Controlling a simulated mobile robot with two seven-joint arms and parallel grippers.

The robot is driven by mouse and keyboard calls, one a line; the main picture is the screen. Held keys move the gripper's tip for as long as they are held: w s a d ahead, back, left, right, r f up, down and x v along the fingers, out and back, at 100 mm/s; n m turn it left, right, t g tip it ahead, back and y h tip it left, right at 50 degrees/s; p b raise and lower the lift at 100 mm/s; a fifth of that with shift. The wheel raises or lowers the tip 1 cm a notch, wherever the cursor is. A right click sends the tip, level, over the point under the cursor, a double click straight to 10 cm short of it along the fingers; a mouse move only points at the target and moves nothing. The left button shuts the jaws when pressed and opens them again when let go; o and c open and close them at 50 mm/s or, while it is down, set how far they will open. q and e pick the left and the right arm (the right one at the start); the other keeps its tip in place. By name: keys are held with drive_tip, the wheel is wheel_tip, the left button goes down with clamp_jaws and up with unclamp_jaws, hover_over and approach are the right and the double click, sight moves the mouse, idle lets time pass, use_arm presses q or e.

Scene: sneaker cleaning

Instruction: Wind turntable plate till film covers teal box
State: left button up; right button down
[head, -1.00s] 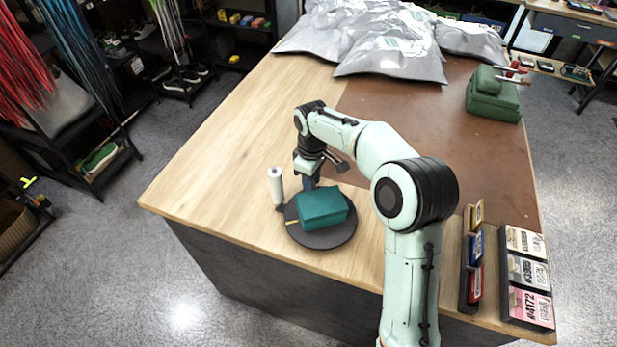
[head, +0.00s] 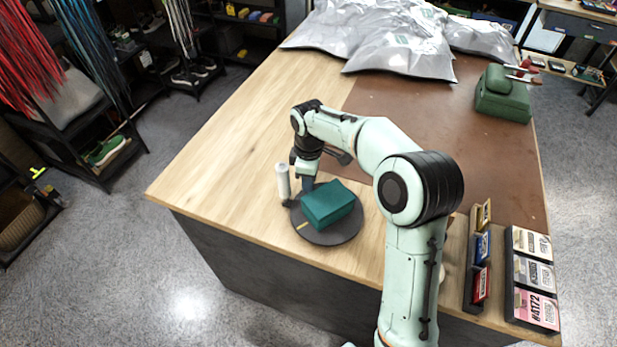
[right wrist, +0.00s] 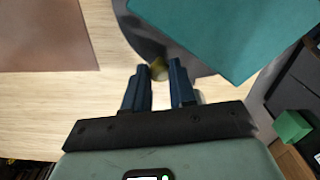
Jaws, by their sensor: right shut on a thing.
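The teal box (head: 328,204) sits on the dark round turntable plate (head: 335,238), turned at an angle; its visible faces are plain teal. A short yellow mark (head: 302,226) shows near the plate's front left rim. A white film roll (head: 283,181) stands upright just left of the plate. My right gripper (head: 307,185) reaches down at the plate's back left edge. In the right wrist view its fingertips (right wrist: 160,72) close around a small yellowish peg (right wrist: 159,68) at the plate's rim, beside the box. My left gripper is not in view.
Silver bags (head: 400,45) lie at the table's far end, with a green case (head: 503,97) at the far right. Colored cards (head: 535,275) stand in racks at the right front. Bare wood lies left of the plate, and the table's front edge is close.

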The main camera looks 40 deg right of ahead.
idle(0.4)
drive_tip(key=c, duration=0.9)
unclamp_jaws()
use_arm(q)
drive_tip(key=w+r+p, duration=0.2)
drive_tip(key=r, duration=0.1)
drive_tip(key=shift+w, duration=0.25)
use_arm(e)
wheel_tip(320, 180, up, 13)
drive_tip(key=shift+r, duration=0.2)
